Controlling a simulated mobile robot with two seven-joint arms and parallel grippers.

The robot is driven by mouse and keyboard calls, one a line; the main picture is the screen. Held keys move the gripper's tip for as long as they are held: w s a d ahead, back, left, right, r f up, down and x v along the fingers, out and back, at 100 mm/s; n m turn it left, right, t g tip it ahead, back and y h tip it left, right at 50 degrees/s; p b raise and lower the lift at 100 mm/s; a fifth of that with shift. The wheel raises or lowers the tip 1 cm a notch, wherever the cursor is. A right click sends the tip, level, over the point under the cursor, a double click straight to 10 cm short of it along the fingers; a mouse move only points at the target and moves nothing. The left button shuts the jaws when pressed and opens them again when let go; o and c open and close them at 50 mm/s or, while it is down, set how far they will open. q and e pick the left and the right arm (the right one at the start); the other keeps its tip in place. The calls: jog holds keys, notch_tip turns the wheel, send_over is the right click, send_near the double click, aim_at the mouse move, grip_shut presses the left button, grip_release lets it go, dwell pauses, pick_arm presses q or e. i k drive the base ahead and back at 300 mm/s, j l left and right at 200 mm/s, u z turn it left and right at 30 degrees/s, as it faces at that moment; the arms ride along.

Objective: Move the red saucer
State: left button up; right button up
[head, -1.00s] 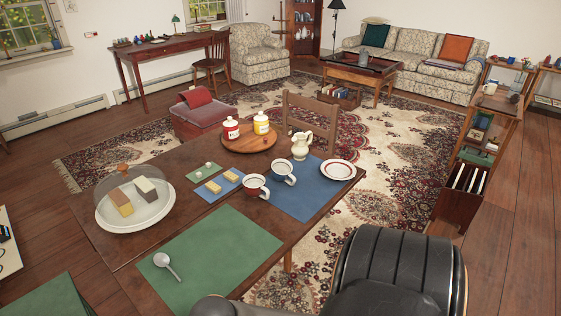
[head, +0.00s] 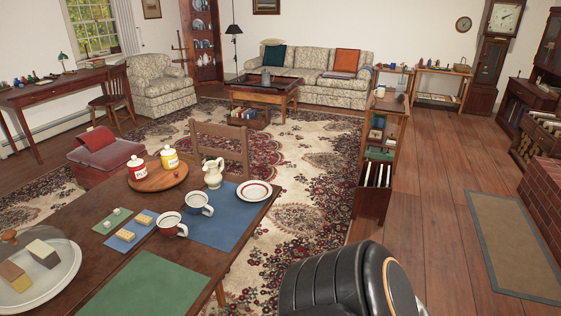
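The saucer (head: 254,191) is white with a red rim band. It lies flat and empty at the far right corner of the blue mat (head: 224,228) on the dark wooden table (head: 47,220). Two white mugs with dark bands stand to its left: one mug (head: 198,203) nearer the saucer, the other mug (head: 172,225) closer to me. A cream pitcher (head: 213,173) stands just left of and behind the saucer. Neither of my grippers shows. A black padded part of my own body fills the bottom right.
A wooden chair (head: 219,150) stands behind the table. A round wooden tray (head: 157,179) holds red and yellow canisters. A green mat (head: 148,285) lies bare at the near edge. A narrow shelf (head: 370,205) stands right of the rug. The wooden floor (head: 430,190) beyond it is open.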

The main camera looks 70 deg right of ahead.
aim_at(251, 191)
jog(key=z, duration=2.15)
